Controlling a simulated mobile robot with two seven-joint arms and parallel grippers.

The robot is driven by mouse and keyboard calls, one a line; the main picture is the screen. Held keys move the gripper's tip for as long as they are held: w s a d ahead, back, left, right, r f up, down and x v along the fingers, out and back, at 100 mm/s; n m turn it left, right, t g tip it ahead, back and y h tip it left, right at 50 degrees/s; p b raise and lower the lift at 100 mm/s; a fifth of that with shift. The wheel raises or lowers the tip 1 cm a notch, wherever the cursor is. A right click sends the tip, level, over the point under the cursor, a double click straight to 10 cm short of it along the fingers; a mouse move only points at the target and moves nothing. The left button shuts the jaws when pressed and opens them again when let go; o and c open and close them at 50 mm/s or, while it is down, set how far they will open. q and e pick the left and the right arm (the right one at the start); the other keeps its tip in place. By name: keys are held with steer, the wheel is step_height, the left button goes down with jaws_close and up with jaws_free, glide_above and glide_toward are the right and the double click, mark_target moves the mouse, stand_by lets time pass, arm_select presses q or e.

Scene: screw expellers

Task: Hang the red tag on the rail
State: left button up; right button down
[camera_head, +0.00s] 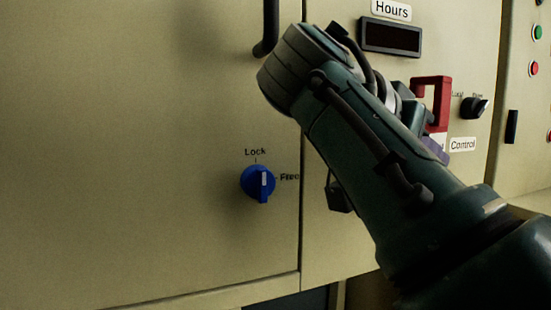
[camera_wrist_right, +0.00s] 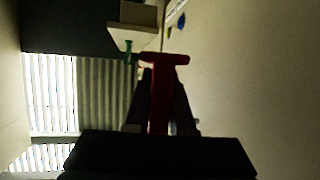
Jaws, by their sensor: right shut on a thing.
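The red tag (camera_head: 442,97) is in the head view, in front of the cabinet face right of my right arm. It has a hooked or bracket-like shape with a gap in it. My right gripper (camera_head: 411,112) is at its left side, partly hidden by my own wrist. In the right wrist view the tag (camera_wrist_right: 160,88) stands between the dark fingers of my right gripper (camera_wrist_right: 160,112), which is shut on it. Its T-shaped top sticks out past the fingertips. I cannot make out the rail for certain. My left gripper is not in view.
The cabinet front (camera_head: 130,130) fills the head view. A blue Lock/Free knob (camera_head: 258,183) and a dark curved bar (camera_head: 269,30) lie left of my arm. A black knob (camera_head: 475,107) and Control label (camera_head: 462,145) lie right of the tag. An Hours display (camera_head: 390,37) is above.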

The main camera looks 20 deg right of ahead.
steer(key=shift+w+a+f+b, duration=0.25)
steer(key=shift+w+f+b, duration=0.15)
steer(key=shift+w+b, duration=0.25)
steer(key=shift+w+a+f+b, duration=0.2)
steer(key=shift+w+f+b, duration=0.2)
steer(key=shift+w+b, duration=0.25)
steer(key=c, duration=0.7)
jaws_free()
steer(key=shift+r, duration=0.1)
